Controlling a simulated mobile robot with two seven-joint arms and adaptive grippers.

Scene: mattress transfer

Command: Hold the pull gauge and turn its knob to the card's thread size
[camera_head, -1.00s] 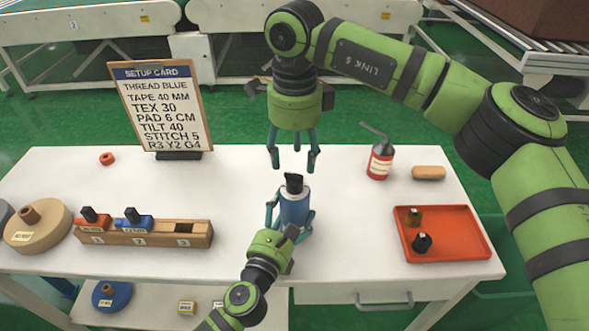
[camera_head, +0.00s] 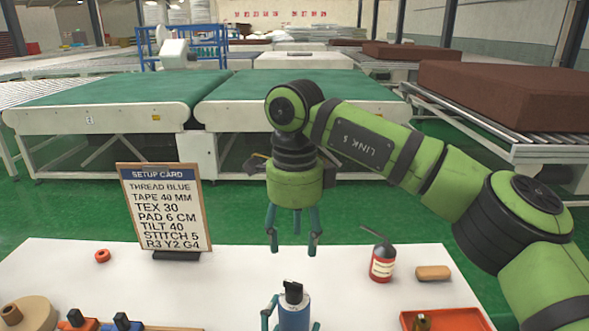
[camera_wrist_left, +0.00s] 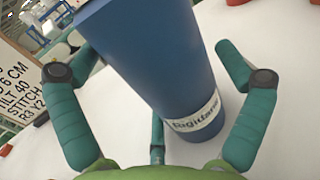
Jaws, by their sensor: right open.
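The pull gauge (camera_head: 294,316) is an upright blue cylinder with a black knob (camera_head: 293,292) on top, at the bottom of the head view. In the left wrist view, its blue body and a white label (camera_wrist_left: 195,117) fill the middle. The setup card (camera_head: 165,208) stands behind on the left and reads TEX 30. The knob's markings are too small to read.
A spool (camera_head: 25,314) and small blocks sit front left.

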